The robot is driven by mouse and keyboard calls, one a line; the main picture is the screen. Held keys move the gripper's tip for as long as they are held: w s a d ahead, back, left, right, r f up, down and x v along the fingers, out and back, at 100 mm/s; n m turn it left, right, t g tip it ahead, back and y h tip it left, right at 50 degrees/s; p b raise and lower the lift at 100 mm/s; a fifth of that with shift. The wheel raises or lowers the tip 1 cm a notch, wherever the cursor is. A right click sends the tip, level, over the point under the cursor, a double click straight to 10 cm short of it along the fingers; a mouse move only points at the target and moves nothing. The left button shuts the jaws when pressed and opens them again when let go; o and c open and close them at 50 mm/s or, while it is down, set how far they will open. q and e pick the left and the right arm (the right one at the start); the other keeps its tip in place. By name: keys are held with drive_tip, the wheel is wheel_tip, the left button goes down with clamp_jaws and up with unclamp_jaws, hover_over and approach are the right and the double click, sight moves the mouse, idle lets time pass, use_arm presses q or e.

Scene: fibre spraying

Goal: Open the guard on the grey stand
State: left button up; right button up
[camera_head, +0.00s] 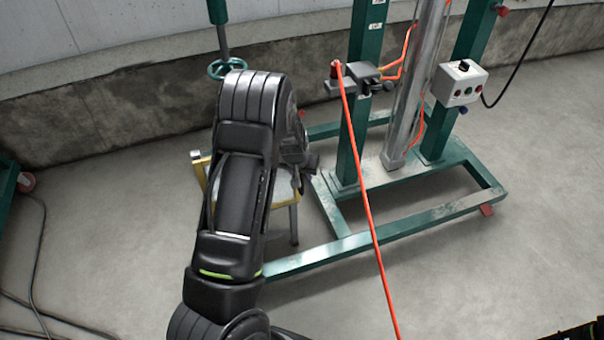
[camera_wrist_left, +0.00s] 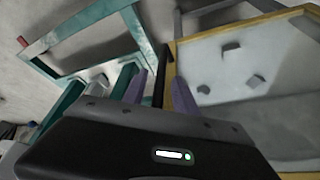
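The grey stand (camera_head: 293,222) is low and sits behind my left arm in the head view, which hides most of it. Its yellow-edged guard (camera_head: 200,171) shows at the left of the arm. In the left wrist view the yellow-framed panel (camera_wrist_left: 240,95) fills the right side, with 3 small grey blocks showing within it. My left gripper (camera_head: 306,165) is at the stand's right side. In the wrist view its fingers (camera_wrist_left: 160,85) are apart, with a dark bar (camera_wrist_left: 163,72) showing between them. I cannot tell whether they touch it.
A green frame (camera_head: 345,130) with a steel column (camera_head: 408,100) stands right of the grey stand. A control box (camera_head: 460,84) hangs on it. An orange hose (camera_head: 366,195) hangs across the foreground. Cables (camera_head: 40,240) lie on the floor at left. The floor at right is clear.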

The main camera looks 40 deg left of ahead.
use_arm(q)
drive_tip(key=shift+c, duration=0.3)
clamp_jaws()
idle(1.0)
